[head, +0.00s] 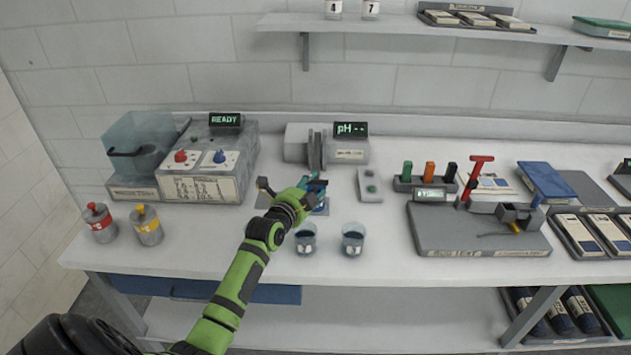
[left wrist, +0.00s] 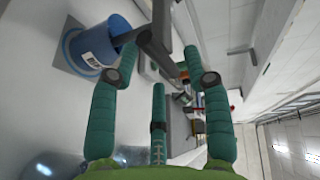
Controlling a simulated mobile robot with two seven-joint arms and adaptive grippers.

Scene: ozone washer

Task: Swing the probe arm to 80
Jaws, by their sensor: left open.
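The pH meter (head: 298,145) stands at the back of the bench, its display (head: 350,129) reading "pH --". Grey upright parts (head: 317,152) rise at its front. My left gripper (head: 316,184) is just in front of them, fingers open. In the left wrist view, a grey bar, apparently the probe arm (left wrist: 153,45), reaches between the open teal fingers of that gripper (left wrist: 160,62); I cannot tell whether they touch. A blue beaker (left wrist: 108,45) stands beside the left finger, on a mat with a blue ring (left wrist: 72,48). My gripper hides most of the arm in the head view. No angle scale is readable.
Two labelled beakers (head: 305,240) (head: 353,240) stand in front of my gripper, near the bench edge. A small button box (head: 370,184) is to its right. The ozone unit (head: 200,170) and two canisters (head: 99,222) (head: 146,224) are to the left. A grey fixture (head: 475,230) sits farther right.

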